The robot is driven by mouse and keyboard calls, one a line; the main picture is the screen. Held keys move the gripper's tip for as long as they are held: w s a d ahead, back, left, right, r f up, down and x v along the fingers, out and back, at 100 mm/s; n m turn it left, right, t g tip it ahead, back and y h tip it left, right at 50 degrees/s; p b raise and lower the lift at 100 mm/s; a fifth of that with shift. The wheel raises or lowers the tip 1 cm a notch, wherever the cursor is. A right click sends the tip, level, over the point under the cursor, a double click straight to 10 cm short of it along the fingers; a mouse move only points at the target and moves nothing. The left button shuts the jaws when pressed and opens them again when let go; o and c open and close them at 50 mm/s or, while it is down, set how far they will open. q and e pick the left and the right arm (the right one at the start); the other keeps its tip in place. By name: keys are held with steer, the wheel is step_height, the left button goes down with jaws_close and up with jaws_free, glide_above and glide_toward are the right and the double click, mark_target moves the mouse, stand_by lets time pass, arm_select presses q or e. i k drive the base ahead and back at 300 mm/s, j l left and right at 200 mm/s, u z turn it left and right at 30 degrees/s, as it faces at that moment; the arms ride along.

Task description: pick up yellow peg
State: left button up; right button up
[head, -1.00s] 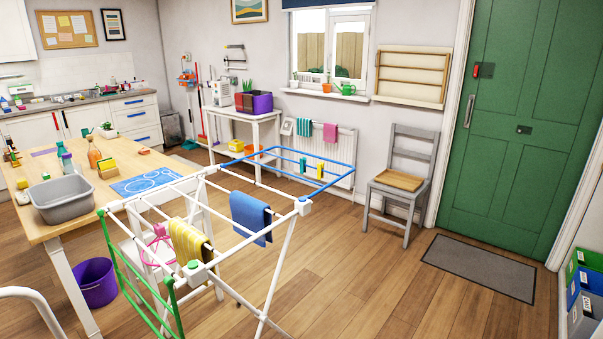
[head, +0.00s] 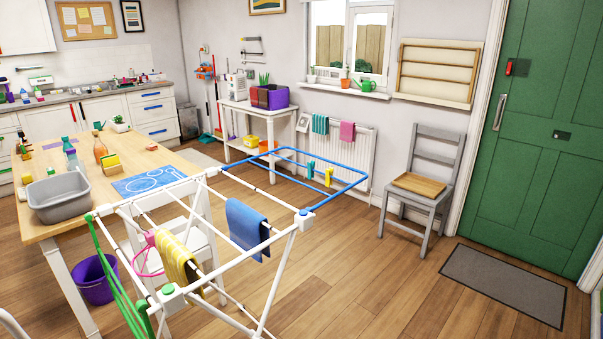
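The yellow peg (head: 328,177) is small and upright, clipped on the blue rail at the far end of the white drying rack (head: 262,195). A blue-green peg (head: 310,170) sits on the same rail just to its left. A blue cloth (head: 247,229) and a yellow striped cloth (head: 179,264) hang over the rack's nearer bars. Neither of my grippers shows in the head view, so their state is hidden.
A wooden table (head: 60,225) with a grey basin (head: 59,198) stands left of the rack. A purple bucket (head: 95,279) is below it. A grey chair (head: 421,190) stands by the wall, near a green door (head: 535,140).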

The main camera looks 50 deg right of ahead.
mark_target(329, 181)
steer(key=l+u, duration=0.25)
steer(key=l, duration=1.15)
steer(key=l+u, duration=0.3)
steer(key=l, duration=1.1)
